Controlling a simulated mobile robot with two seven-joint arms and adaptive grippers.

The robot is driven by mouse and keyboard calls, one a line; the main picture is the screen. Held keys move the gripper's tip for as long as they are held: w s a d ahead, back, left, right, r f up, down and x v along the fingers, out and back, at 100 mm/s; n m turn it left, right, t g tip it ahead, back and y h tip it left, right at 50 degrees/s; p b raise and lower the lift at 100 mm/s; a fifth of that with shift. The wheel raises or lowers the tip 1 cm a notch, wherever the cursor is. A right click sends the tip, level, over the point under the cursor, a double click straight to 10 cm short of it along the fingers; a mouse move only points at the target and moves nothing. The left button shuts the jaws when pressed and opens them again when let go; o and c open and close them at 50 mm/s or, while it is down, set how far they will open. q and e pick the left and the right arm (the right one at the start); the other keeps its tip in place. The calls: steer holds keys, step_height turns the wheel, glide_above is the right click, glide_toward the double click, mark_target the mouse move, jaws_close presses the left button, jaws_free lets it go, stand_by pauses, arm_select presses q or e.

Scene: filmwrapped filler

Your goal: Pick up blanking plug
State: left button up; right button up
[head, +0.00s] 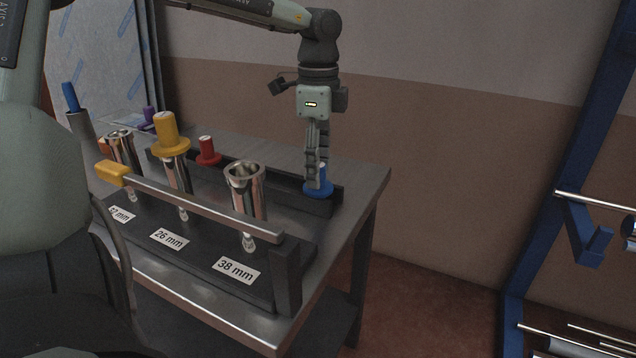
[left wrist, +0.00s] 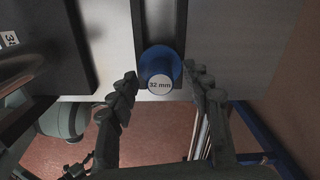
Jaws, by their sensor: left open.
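A blue blanking plug (head: 319,188) sits in the dark tray (head: 270,188) at the table's far right end. In the left wrist view the plug (left wrist: 161,62) has a white end face marked 32 mm. My left gripper (head: 318,170) points down over it, open, partly hiding it in the head view. In the left wrist view the fingers (left wrist: 160,82) are apart, one on each side of the plug, with nothing gripped. A red plug (head: 208,150) and a purple plug (head: 149,115) stand further left. My right gripper is not in view.
A fixture on the metal table (head: 372,185) holds upright shiny tubes (head: 245,188) behind a clamp bar (head: 200,205) with a yellow end. A yellow plug (head: 167,133) tops the middle tube. Labels read 26 mm and 38 mm. A blue rack (head: 590,150) stands right.

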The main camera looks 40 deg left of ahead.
arm_select(q)
steer(key=shift+f, duration=0.4)
steer(key=shift+c, duration=0.5)
jaws_close()
steer(key=shift+r, duration=0.15)
